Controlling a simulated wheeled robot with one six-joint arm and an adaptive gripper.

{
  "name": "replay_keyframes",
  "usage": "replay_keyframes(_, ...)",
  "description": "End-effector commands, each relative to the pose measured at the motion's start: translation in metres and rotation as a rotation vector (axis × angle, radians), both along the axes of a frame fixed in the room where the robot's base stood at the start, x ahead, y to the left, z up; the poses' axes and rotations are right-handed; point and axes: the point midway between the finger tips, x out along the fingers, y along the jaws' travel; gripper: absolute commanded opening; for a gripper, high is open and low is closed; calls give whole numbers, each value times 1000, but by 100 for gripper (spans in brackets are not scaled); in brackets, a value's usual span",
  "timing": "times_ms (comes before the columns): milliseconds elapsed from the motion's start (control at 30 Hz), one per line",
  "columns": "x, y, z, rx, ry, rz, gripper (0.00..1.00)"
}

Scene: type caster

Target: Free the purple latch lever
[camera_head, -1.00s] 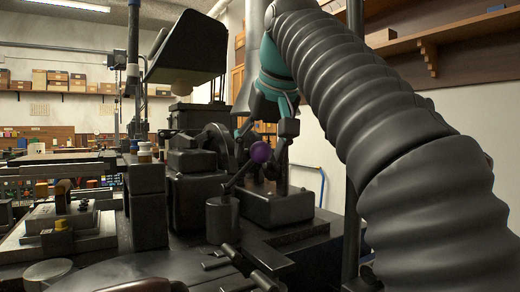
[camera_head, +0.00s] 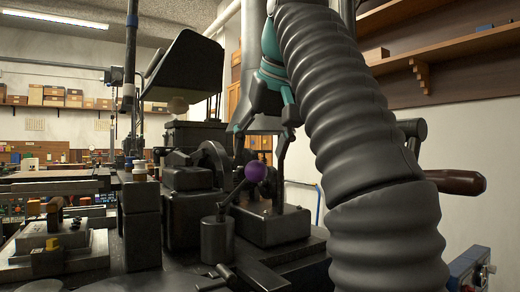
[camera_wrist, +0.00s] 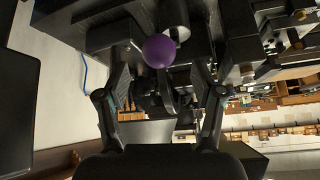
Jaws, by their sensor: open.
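The purple ball knob (camera_head: 255,171) of the latch lever tops a thin dark rod that slants up from a dark cylinder (camera_head: 217,238) on the machine. In the wrist view the purple knob (camera_wrist: 159,51) lies near the middle, just beyond and between the fingertips. My gripper (camera_head: 261,160) points down at the lever with its fingers apart, one on each side of the knob in the picture. My gripper (camera_wrist: 160,82) is open and empty in the wrist view. I cannot tell whether either finger touches the knob or rod.
Dark machine blocks (camera_head: 275,222) stand close behind and beside the lever. A black bracket with a brown handle (camera_head: 455,182) shows to the right behind my arm. A blue box (camera_head: 470,268) is at lower right. My arm covers much of the right side.

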Motion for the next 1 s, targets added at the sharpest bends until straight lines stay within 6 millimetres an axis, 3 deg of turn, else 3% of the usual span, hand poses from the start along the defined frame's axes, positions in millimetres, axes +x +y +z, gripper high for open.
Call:
replay_keyframes(567, -32, -11, 0, 0, 0, 0, 67)
replay_keyframes(1000, -93, -31, 1, 0, -2, 0, 67)
